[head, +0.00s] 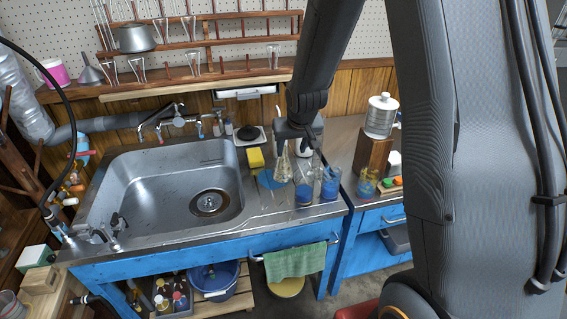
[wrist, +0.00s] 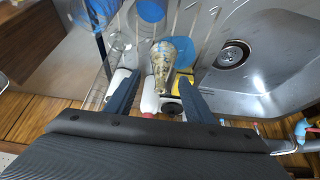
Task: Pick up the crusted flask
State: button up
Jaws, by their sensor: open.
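The crusted flask (head: 283,167) stands on the steel counter right of the sink, a clear conical flask with a tan, speckled crust. In the wrist view the flask (wrist: 164,58) appears between the fingers, its neck pointing towards my gripper. My gripper (head: 298,133) is above the counter at the flask's neck; part of it is hidden behind my arm in the head view. In the wrist view my gripper (wrist: 159,80) is open, one finger on each side of the neck. I cannot tell whether either finger touches the glass.
Glass beakers with blue contents (head: 304,193) (head: 330,184) stand close to the right of the flask. A yellow sponge (head: 256,158) and a flat blue disc (head: 269,179) lie to its left, beside the sink (head: 150,205). A wooden block (head: 372,158) stands further right.

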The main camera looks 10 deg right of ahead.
jog(key=t, duration=0.1)
send_over(283, 162)
jog(key=s+d, duration=0.1)
jog(key=s, duration=0.1)
jog(key=p+x, duration=0.3)
jog(key=x, duration=0.5)
jog(key=shift+a, duration=0.25)
jog(key=shift+s, duration=0.1)
grip_shut()
